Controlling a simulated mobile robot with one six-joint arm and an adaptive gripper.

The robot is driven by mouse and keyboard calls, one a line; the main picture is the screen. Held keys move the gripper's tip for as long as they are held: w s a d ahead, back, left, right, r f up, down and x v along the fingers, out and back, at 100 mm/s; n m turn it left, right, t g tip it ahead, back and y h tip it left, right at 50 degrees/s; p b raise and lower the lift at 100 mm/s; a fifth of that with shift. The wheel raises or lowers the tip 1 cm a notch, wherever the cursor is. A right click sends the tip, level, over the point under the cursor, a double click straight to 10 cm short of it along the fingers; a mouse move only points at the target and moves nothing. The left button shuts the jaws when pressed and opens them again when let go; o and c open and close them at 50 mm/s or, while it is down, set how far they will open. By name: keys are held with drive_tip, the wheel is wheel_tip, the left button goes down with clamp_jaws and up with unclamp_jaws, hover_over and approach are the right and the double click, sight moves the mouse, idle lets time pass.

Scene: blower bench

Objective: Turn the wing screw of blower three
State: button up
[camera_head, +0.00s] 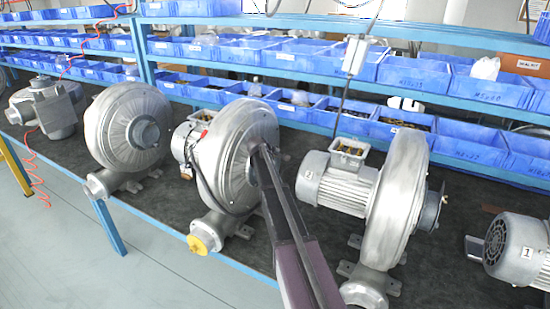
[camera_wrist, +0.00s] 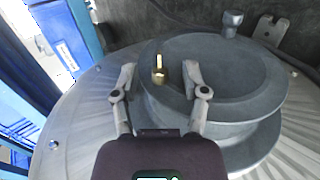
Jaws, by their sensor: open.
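The blower my arm reaches, seemingly blower three (camera_head: 230,150), is a round grey housing on the bench in the head view. My arm crosses in front of its right face, where the screw is hidden. In the wrist view, a small upright brass piece, likely the wing screw (camera_wrist: 159,72), stands on the grey round hub (camera_wrist: 240,75). My gripper (camera_wrist: 159,76) is open, one finger on each side of the brass piece in the picture.
A grey knob (camera_wrist: 232,22) rises at the hub's far edge. Another blower (camera_head: 398,195) with its motor stands to the right, close to my arm. A motor marked 1 (camera_head: 517,248) is at far right. Blue shelves with bins (camera_head: 410,85) line the back.

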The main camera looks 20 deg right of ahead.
clamp_jaws()
